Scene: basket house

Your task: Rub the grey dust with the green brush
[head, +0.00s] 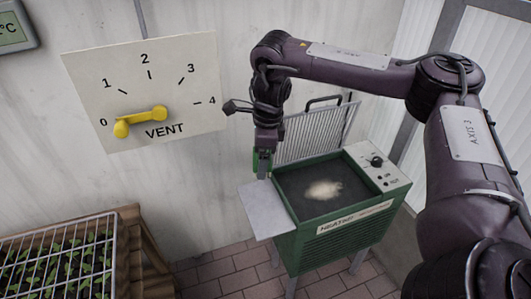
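The grey dust shows as a pale, beige-grey patch (323,190) on the dark top plate of the green heater (345,245). The arm coming in from the right ends in my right gripper (264,152), above the heater's left side and pointing down. It appears shut on a small green thing, likely the green brush (262,164), held upright at the back of the side shelf. The fingers partly hide it, and its bristles cannot be made out. The brush is left of the dust and apart from it. My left gripper is not in view.
A grey side shelf (264,209) juts from the heater's left. A raised grille lid (315,132) stands behind the plate, and a knob panel (378,165) lies at right. A VENT dial (148,88) is on the wall. A seedling tray (55,262) stands at lower left.

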